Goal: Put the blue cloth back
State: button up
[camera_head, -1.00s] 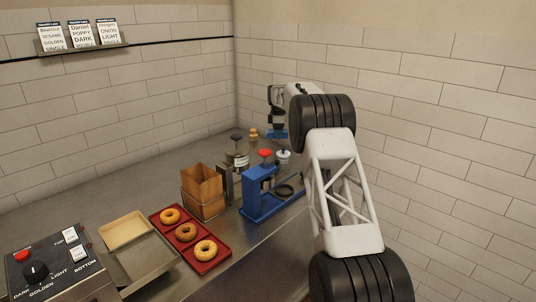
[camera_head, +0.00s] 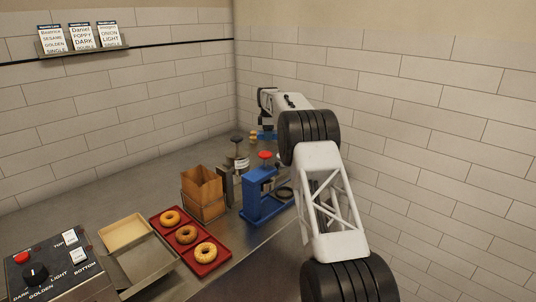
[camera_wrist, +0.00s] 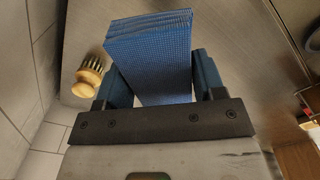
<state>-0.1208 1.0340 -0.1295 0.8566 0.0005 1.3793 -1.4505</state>
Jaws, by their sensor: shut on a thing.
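The blue cloth (camera_wrist: 150,60) is a folded, layered, woven-looking piece. It fills the space between the two fingers of my gripper (camera_wrist: 160,78) in the wrist view, and its layered edge points away from me. My gripper is shut on it. The wrist view does not show clearly whether the cloth touches the counter. In the head view, my gripper is at the back corner of the counter, largely hidden by my arm. A small blue patch (camera_head: 262,135) shows below it there; I cannot tell whether it is the cloth.
A wooden-handled brush (camera_wrist: 88,78) is on the metal counter left of the cloth. A tiled wall (camera_wrist: 25,60) is close on that side. In the head view, a blue press (camera_head: 262,195), a brown box (camera_head: 203,190) and a red tray (camera_head: 218,263) with bagels stand nearer.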

jog(key=shift+f, duration=2.75)
jog(key=shift+f, duration=0.1)
jog(key=shift+f, duration=1.8)
jog(key=shift+f, duration=0.1)
jog(key=o, duration=1)
notch_tip(320, 180, up, 12)
jog(key=shift+r, duration=0.1)
